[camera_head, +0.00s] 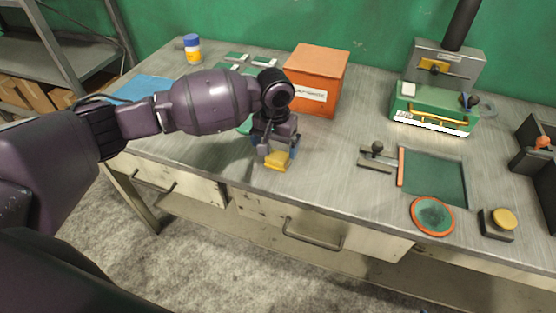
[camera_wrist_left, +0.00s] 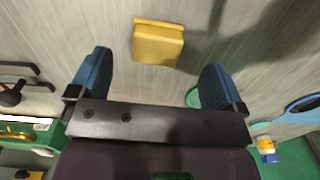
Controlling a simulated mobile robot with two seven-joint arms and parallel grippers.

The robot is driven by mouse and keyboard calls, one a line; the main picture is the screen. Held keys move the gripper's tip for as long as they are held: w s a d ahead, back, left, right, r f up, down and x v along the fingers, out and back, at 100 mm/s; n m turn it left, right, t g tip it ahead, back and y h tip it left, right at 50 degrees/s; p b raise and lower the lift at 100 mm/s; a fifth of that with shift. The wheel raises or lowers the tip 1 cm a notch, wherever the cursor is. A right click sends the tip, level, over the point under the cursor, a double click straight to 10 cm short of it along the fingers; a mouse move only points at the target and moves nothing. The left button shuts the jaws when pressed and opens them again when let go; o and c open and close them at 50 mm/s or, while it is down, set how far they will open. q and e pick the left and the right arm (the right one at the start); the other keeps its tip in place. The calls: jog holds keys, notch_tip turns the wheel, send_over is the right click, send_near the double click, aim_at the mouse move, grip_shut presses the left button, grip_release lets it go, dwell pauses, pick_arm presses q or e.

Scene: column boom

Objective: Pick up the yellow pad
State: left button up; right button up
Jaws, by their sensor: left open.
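The yellow pad (camera_head: 277,161) is a small block on the metal workbench, near its front edge. In the head view it shows just below my left gripper (camera_head: 275,148), which partly covers it. In the left wrist view the yellow pad (camera_wrist_left: 158,43) lies ahead of and between the two blue fingertips of my left gripper (camera_wrist_left: 154,82). The jaws are open with nothing between them. The pad appears apart from both fingers. My right gripper is not in view.
An orange box (camera_head: 316,76) stands behind the gripper on the workbench (camera_head: 335,170). A green press (camera_head: 435,105) is at the back right. A lever block (camera_head: 375,160), a green recessed plate (camera_head: 433,178), a round orange-rimmed disc (camera_head: 433,216) and a yellow-topped button (camera_head: 499,222) lie to the right.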

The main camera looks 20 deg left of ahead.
aim_at(278, 155)
pick_arm(q)
jog(key=shift+w+d+f+b, duration=0.1)
jog(key=shift+w+f+b, duration=0.1)
jog(key=shift+f, duration=0.85)
jog(key=shift+w+d+f+b, duration=0.1)
jog(key=shift+f+b, duration=0.05)
jog(key=shift+f, duration=0.85)
jog(key=shift+w+f+b, duration=0.15)
jog(key=shift+f+b, duration=0.05)
jog(key=shift+f, duration=0.85)
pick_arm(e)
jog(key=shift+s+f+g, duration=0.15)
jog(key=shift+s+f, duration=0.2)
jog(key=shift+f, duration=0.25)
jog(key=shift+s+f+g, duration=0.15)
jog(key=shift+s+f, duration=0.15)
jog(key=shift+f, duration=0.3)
pick_arm(q)
jog(key=c, duration=1)
jog(key=shift+r, duration=0.6)
notch_tip(278, 155, up, 19)
jog(key=p, duration=0.2)
jog(key=shift+p, duration=0.4)
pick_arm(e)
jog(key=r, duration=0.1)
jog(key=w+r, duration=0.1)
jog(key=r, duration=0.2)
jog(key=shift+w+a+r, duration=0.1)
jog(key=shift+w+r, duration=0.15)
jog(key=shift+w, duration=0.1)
